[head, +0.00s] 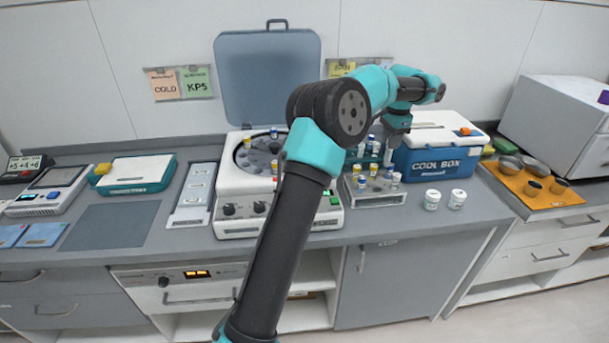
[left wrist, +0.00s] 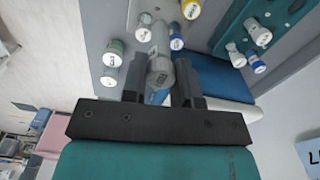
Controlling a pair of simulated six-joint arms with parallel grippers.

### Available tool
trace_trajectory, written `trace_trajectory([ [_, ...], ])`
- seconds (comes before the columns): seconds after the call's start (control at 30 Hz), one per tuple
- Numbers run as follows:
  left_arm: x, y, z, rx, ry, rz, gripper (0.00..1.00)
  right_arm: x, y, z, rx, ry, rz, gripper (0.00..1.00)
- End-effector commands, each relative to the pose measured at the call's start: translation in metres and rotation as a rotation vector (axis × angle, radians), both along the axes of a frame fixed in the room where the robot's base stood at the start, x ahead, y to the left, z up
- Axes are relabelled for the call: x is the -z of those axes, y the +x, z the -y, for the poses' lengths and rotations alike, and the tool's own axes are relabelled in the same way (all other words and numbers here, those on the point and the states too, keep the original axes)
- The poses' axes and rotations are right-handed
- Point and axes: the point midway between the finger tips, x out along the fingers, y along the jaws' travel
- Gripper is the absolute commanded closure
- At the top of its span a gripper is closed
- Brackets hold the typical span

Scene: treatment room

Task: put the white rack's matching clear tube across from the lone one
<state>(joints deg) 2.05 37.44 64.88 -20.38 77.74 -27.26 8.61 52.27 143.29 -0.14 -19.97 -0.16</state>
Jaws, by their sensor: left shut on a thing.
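My left gripper (head: 389,152) points down over the back of the white rack (head: 378,199), beside the cool box. In the left wrist view the gripper (left wrist: 161,92) is shut on a tube with a grey-white cap (left wrist: 160,66). I cannot tell whether that tube is clear of the rack. Other tubes with white, yellow and blue caps stand in the white rack. The centrifuge (head: 229,181) has its lid (head: 268,75) open. Several capped tubes show in or by its rotor, one with a yellow cap (head: 247,143); my arm hides part of it. My right gripper is out of view.
A teal rack (left wrist: 285,22) with tubes stands behind the white rack. The blue cool box (head: 438,163) is close on the right, with two white jars (head: 432,200) in front. An orange tray (head: 545,197) with bowls lies further right. A grey mat (head: 110,225) lies bare on the left.

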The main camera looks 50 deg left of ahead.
Motion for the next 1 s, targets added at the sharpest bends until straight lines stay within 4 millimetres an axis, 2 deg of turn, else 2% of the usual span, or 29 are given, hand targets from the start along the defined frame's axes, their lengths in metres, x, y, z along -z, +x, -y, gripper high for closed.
trace_trajectory([
  [0.03, -0.004, -0.009, -0.021, -0.009, 0.000, 0.001, 1.00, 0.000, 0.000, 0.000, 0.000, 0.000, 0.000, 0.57],
  [0.2, -0.011, -0.041, -0.083, -0.020, 0.000, 0.000, 1.00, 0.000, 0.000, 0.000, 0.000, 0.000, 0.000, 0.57],
  [0.5, -0.021, -0.114, -0.182, -0.045, 0.001, 0.000, 1.00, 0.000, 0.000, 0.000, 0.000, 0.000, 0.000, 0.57],
  [0.6, -0.023, -0.134, -0.203, -0.048, 0.001, 0.000, 1.00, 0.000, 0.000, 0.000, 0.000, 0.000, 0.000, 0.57],
  [0.7, -0.025, -0.148, -0.215, -0.049, 0.001, 0.000, 1.00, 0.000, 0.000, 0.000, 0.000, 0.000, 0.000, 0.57],
  [0.8, -0.026, -0.155, -0.221, -0.049, 0.001, 0.000, 1.00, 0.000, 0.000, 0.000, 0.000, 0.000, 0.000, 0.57],
  [1.0, -0.026, -0.155, -0.222, -0.048, 0.001, 0.000, 1.00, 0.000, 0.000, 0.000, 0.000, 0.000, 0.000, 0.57],
])
